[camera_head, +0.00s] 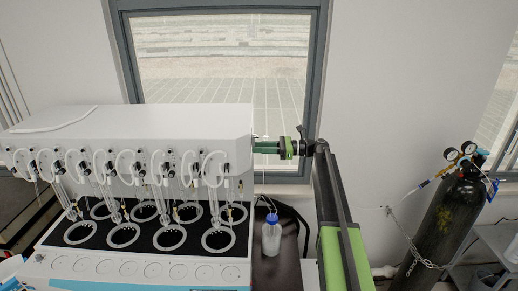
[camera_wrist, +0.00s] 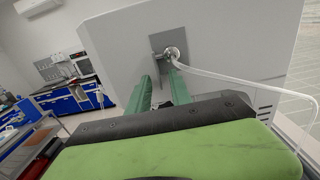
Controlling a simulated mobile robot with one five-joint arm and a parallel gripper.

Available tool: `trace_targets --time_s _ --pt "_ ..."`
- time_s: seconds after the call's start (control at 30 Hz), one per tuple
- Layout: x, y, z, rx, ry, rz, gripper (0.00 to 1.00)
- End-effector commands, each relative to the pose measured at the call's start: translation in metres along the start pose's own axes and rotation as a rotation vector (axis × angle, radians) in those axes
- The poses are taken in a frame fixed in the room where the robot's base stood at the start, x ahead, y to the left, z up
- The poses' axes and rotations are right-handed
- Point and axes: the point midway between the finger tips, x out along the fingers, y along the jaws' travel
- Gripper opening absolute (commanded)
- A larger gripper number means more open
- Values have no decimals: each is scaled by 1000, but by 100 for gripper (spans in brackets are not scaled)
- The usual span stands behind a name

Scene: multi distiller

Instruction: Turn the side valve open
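The side valve (camera_wrist: 172,53) is a small metal fitting on a grey plate on the side wall of the white distiller (camera_wrist: 240,45), with a white hose running off to the right. My gripper (camera_wrist: 160,74) points at it with two green fingers, spread apart with a gap between them. The valve shows just past the fingertips, near the gap; I cannot tell whether they touch it. In the head view my gripper (camera_head: 258,147) reaches the right side of the distiller (camera_head: 130,121), and the valve is hidden there.
A bottle with a blue cap (camera_head: 271,236) stands right of the distiller, below my arm. Glass tubes and ringed wells line the distiller's front. A dark gas cylinder (camera_head: 447,222) with gauges and a chain stands at the right. A window (camera_head: 222,65) is behind.

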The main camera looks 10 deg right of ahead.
Motion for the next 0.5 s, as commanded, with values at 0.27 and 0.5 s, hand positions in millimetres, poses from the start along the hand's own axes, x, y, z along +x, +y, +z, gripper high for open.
trace_targets --time_s 0.27,0.5 --pt "0 0 0 0 0 0 15" --pt "-1 0 0 0 0 -1 0"
